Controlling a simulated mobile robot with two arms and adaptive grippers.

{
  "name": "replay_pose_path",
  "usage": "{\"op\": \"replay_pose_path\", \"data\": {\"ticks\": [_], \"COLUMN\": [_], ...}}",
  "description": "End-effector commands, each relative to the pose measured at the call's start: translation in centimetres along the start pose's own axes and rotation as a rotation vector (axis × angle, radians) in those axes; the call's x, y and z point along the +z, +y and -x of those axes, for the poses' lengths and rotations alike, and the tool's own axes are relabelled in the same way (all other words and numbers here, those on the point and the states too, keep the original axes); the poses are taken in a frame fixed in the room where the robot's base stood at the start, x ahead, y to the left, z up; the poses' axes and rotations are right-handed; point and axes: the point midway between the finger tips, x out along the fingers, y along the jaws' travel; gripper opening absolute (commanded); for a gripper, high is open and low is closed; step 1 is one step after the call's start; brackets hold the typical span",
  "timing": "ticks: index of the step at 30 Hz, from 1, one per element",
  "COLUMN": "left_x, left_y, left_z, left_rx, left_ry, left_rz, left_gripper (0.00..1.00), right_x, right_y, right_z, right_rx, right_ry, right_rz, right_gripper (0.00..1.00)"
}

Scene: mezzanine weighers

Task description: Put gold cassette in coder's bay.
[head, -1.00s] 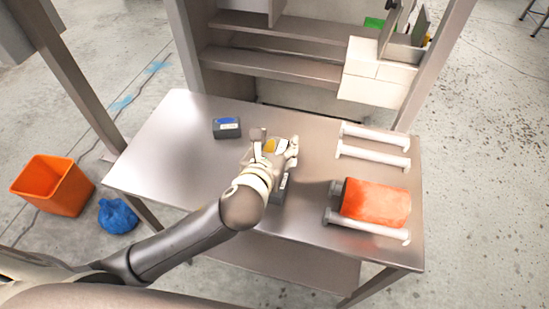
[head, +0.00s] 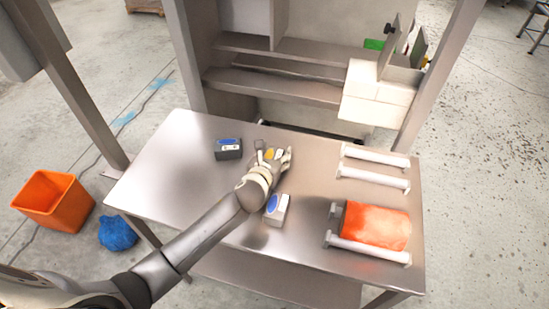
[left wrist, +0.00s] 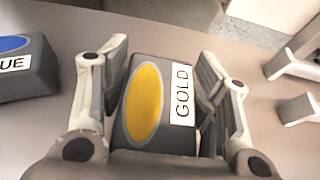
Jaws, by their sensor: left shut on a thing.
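The gold cassette (left wrist: 155,104) is a dark grey block with a yellow oval and a white GOLD label, large in the left wrist view. My left gripper (head: 273,154) is shut on it, one finger on each side. In the head view only a bit of the gold cassette's yellow mark (head: 268,154) shows between the fingers, over the middle of the steel table (head: 170,180). I cannot tell whether it touches the table. I cannot make out for certain which part is the coder's bay. My right gripper is out of view.
One blue-marked cassette (head: 228,149) stands left of the gripper, another (head: 276,209) nearer me. White rails (head: 372,176) and an orange-red roll (head: 376,226) occupy the table's right side. A shelf unit (head: 275,87) and white boxes (head: 376,97) stand behind. The left tabletop is clear.

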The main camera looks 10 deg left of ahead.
Motion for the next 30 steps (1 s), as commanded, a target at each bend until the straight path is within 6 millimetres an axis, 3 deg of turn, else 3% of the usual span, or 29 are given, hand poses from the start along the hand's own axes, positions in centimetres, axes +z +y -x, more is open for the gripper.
{"op": "replay_pose_path", "data": {"ticks": [4,16,17,22,30], "left_x": [-1.7,-2.2,-2.2,-2.2,-2.2], "left_y": [-0.2,-0.1,-0.1,-0.1,-0.1], "left_z": [-0.6,-0.8,-0.8,-0.7,-0.7], "left_rx": [-0.001,-0.002,-0.001,-0.001,-0.001], "left_ry": [0.004,0.002,0.003,0.003,0.003], "left_rz": [0.003,-0.002,-0.001,-0.001,0.0], "left_gripper": [0.3,0.3,0.58,0.8,0.81], "right_x": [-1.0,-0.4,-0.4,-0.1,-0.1], "right_y": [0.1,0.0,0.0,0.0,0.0], "right_z": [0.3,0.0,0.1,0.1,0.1], "right_rx": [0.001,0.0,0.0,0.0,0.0], "right_ry": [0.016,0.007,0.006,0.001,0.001], "right_rz": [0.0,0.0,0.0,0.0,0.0], "right_gripper": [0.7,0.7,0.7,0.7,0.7]}}
